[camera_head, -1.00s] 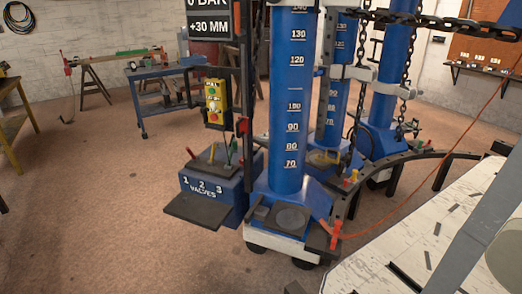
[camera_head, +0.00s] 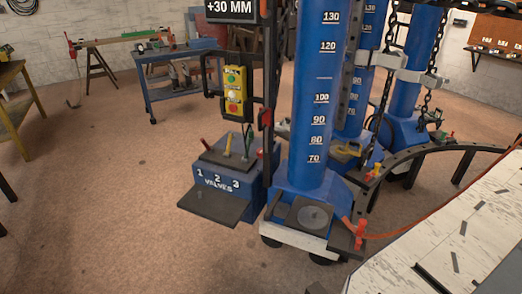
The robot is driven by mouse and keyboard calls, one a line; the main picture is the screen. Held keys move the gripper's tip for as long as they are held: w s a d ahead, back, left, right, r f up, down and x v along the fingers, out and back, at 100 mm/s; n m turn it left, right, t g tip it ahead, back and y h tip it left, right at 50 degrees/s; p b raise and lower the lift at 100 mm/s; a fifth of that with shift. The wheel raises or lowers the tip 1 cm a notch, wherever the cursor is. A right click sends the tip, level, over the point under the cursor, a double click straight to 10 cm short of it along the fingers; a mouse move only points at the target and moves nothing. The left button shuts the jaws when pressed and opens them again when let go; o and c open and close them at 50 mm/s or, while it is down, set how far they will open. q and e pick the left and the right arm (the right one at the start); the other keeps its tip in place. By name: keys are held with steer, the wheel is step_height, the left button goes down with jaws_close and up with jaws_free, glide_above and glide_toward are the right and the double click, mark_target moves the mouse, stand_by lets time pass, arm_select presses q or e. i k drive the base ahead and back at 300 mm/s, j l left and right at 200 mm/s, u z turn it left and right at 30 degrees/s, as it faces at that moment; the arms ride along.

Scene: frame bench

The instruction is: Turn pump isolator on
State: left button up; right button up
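No label in view names the pump isolator, so I cannot tell for sure which part it is. A yellow control box (camera_head: 235,90) with green, pale and red buttons hangs on a dark bracket left of the big blue column. A small red part (camera_head: 265,118) sits on the dark upright beside it. Below stands the blue valve box (camera_head: 218,182), marked 1, 2, 3 VALVES. It carries a red lever (camera_head: 205,142), a yellow lever (camera_head: 227,145) and a thin dark green lever. Neither of my grippers is in view.
The blue column (camera_head: 318,100) with a number scale stands on a wheeled base. A dark plate (camera_head: 216,205) juts from the valve box. Chains hang at right, and an orange hose (camera_head: 430,215) runs beside a white surface (camera_head: 450,240). Brown floor (camera_head: 90,220) at left is clear.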

mark_target(260, 150)
steer(key=i+j+z, duration=0.1)
steer(key=z, duration=0.35)
steer(key=j+z, duration=0.15)
steer(key=z, duration=0.3)
steer(key=i+j+z, duration=0.1)
steer(key=z, duration=0.35)
steer(key=j+z, duration=0.25)
steer(key=z, duration=0.2)
steer(key=j+z, duration=0.2)
steer(key=j, duration=3.95)
steer(key=j+z, duration=0.2)
steer(key=j, duration=0.3)
steer(key=j+z, duration=0.2)
steer(key=j, duration=0.25)
steer(key=k+j+z, duration=0.2)
steer(key=j, duration=0.25)
steer(key=j+z, duration=0.2)
steer(key=j, duration=0.3)
steer(key=j+z, duration=0.7)
steer(key=j, duration=0.15)
